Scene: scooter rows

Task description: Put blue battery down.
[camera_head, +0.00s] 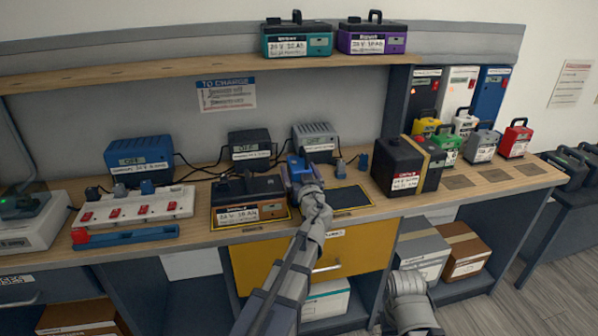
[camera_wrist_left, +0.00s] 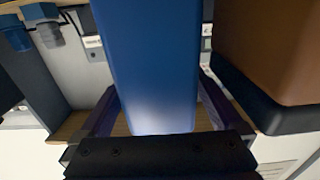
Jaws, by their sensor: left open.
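The blue battery (camera_wrist_left: 152,70) fills the middle of the left wrist view as a tall blue block between my two dark fingers. My left gripper (camera_head: 297,170) is open over the bench, with the blue battery between its fingers; a narrow gap shows beside the block in the wrist view. In the head view the gripper hides most of the battery, so I cannot tell whether its base touches the bench. A dark pad with a yellow outline (camera_head: 352,198) lies bare just right of the gripper. Part of my right arm shows at lower right, but its jaws do not.
A brown-and-black battery (camera_head: 262,200) stands close to the left of my gripper. Chargers (camera_head: 140,158) line the back, with cables on the wooden bench. A shelf (camera_head: 200,66) runs above.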

